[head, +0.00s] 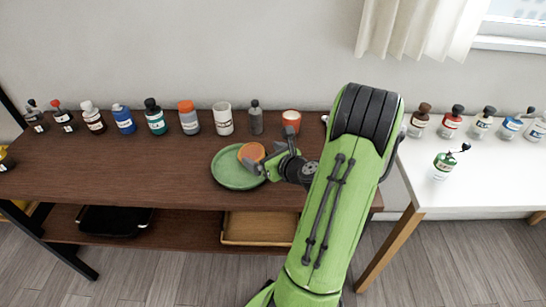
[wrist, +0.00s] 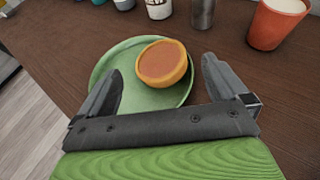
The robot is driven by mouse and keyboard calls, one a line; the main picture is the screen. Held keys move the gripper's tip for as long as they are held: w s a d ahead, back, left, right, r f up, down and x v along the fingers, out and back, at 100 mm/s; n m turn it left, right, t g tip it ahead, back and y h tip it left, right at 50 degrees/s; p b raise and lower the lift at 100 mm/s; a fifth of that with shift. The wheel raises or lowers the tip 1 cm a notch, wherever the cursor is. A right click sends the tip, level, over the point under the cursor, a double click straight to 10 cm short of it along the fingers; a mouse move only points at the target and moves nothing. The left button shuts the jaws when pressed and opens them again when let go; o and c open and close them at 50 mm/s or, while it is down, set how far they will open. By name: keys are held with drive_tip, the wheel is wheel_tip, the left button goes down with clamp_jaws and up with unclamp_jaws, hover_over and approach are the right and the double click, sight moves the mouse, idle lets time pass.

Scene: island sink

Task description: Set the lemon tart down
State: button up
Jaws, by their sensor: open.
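The lemon tart (head: 251,152) is a small round orange-brown tart on the green plate (head: 228,173). In the wrist view the tart (wrist: 162,64) sits on the right part of the plate (wrist: 118,57), slightly tilted in appearance; I cannot tell if it lies fully flat. My gripper (head: 270,162) is at the plate's right side in the head view. In the wrist view my gripper (wrist: 160,88) has its fingers wide apart, with the tart just beyond and between the tips. No finger visibly touches the tart.
An orange cup (head: 291,119) stands behind my gripper. Several bottles and jars, including a white one (head: 222,121) and a grey one (head: 256,119), line the back of the brown table (head: 90,165). The table left of the plate is clear. A white table (head: 480,190) stands at right.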

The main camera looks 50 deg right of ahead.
drive_tip(key=b+v, duration=0.2)
drive_tip(key=v, duration=0.3)
drive_tip(key=shift+s+b, duration=0.1)
drive_tip(key=shift+b, duration=0.2)
drive_tip(key=w+a+n+g+y, duration=0.3)
drive_tip(key=a+n+g+y, duration=0.15)
drive_tip(key=a+n, duration=1.25)
drive_tip(key=s+a+r+n+g, duration=0.1)
drive_tip(key=s+a+r+n, duration=0.1)
drive_tip(key=n, duration=0.5)
drive_tip(key=s+a+r+n+g+h, duration=0.1)
drive_tip(key=s+a+r+n, duration=0.1)
drive_tip(key=s+a+n, duration=0.3)
drive_tip(key=s+a+r+n+g, duration=0.1)
drive_tip(key=s+a+n, duration=0.3)
drive_tip(key=n, duration=0.5)
drive_tip(key=shift+s+r+n+b, duration=0.3)
drive_tip(key=shift+s+r+n, duration=0.1)
drive_tip(key=shift+s+r, duration=0.45)
wheel_tip(320, 180, up, 17)
drive_tip(key=p, duration=1.6)
drive_tip(key=shift+f+p, duration=0.25)
drive_tip(key=shift+p, duration=0.05)
